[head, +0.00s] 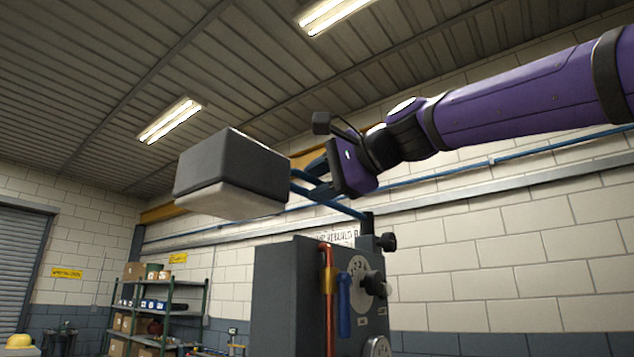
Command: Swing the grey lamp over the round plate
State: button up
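The grey lamp (230,172) is a boxy dark grey head with a pale underside, high at left of centre. Two blue bars (335,206) join it to a short dark post (367,224) on top of the grey casing (285,295). My gripper (308,176) is at the lamp's right side, by the blue bars, its fingers pointing left. The fingers overlap the bars in the picture, so I cannot tell whether they are apart, or touching the bars or lamp. No round plate can be made out with certainty; a round pale dial (358,268) is on the casing's front.
The casing carries black knobs (374,283), a red-orange pipe (329,300) and a blue handle (344,305). A shelf with boxes (150,310) stands at the back left. The air left of the lamp looks clear.

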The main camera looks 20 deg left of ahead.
jog(key=shift+w+a, duration=0.1)
jog(key=shift+a, duration=0.15)
grip_shut()
jog(key=shift+f, duration=0.1)
jog(key=shift+a, duration=0.2)
